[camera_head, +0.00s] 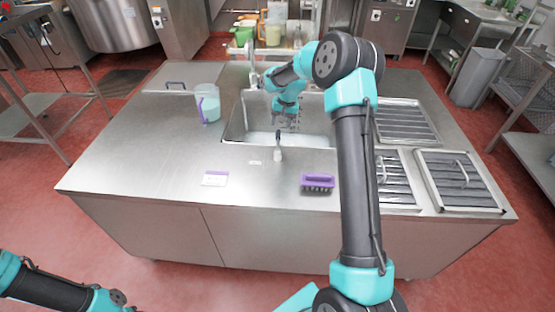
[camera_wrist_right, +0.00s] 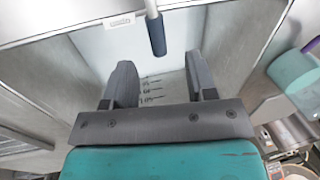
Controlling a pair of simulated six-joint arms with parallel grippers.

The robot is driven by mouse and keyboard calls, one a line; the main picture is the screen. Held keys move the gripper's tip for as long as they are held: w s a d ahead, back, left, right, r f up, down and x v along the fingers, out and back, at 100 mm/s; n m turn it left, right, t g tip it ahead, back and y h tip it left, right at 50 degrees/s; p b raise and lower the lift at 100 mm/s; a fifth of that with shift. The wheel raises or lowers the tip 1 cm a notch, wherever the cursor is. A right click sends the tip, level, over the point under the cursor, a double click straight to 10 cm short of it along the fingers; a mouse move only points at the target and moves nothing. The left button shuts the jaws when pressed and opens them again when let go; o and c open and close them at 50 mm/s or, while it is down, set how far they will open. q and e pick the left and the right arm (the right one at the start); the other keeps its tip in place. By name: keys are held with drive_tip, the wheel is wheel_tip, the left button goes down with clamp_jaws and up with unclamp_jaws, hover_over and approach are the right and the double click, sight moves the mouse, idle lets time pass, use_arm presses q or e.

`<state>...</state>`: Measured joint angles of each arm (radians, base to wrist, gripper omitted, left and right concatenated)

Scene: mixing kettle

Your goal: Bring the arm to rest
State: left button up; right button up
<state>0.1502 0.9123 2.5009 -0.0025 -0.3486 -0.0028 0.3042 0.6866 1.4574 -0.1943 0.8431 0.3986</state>
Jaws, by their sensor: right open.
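My right arm reaches from the bottom right over the steel counter (camera_head: 150,165). Its gripper (camera_head: 286,122) is over the sink (camera_head: 235,125), pointing down. In the right wrist view my right gripper (camera_wrist_right: 160,80) is open, with its two dark fingers apart and nothing held between them. A dark-handled lever (camera_head: 278,138) stands at the sink's front edge; its dark end (camera_wrist_right: 156,36) shows just beyond the fingers, apart from them. My left arm comes in at the lower left, off the counter, and its gripper is out of the picture.
A clear jug (camera_head: 208,103) with pale liquid and a purple handle stands left of the sink. A purple brush (camera_head: 317,182) and a small white-purple item (camera_head: 215,179) lie at the front. Framed filter panels (camera_head: 459,181) lie on the right. The left counter is mostly clear.

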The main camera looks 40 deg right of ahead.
drive_tip(key=shift+s+d+r, duration=0.1)
drive_tip(key=shift+r, duration=0.7)
